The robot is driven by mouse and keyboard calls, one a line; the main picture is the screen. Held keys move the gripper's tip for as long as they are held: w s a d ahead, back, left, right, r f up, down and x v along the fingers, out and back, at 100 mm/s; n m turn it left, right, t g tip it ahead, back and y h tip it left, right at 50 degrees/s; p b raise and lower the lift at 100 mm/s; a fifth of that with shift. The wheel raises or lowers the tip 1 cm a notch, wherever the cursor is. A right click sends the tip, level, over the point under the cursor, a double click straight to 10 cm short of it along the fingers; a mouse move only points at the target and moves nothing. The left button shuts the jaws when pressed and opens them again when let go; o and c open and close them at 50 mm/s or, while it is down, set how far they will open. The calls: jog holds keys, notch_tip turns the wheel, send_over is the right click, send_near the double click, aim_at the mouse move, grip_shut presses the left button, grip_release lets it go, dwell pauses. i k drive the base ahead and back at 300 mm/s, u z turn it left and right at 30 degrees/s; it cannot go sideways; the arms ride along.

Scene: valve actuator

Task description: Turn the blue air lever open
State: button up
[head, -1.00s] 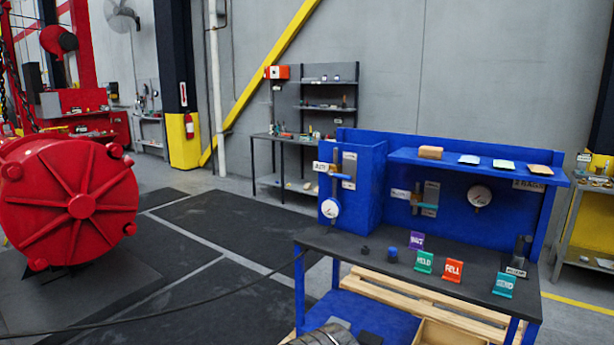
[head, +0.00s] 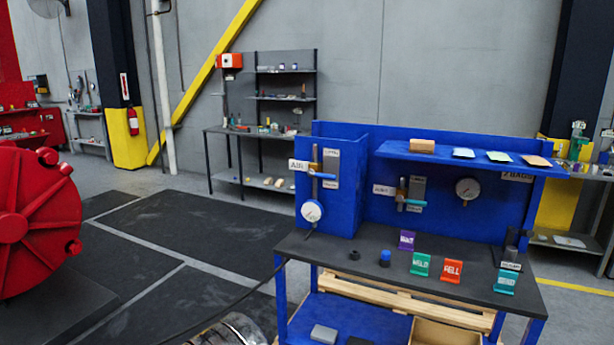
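A small blue lever (head: 323,176) sits on a vertical pipe with a brass-coloured valve at the left blue panel. It lies about level, across the pipe. A white label plate (head: 302,166) that seems to read AIR is beside it, and a white-faced gauge (head: 312,211) hangs below. A second valve with a teal-blue lever (head: 412,203) is on the back panel, with its own label (head: 384,190). This lever also lies about level. Lettering is too small to read surely. My gripper is not in view.
An overhead shelf (head: 470,160) holds small blocks. A pallet (head: 400,298) lies underneath. Dark floor mats (head: 190,225) are clear at left; a red drum (head: 35,225) stands far left.

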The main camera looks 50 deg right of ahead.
aim_at(310, 171)
jog(key=z, duration=0.15)
jog(key=i, duration=0.8)
jog(key=z, duration=0.75)
jog(key=i, duration=0.8)
jog(key=z, duration=0.4)
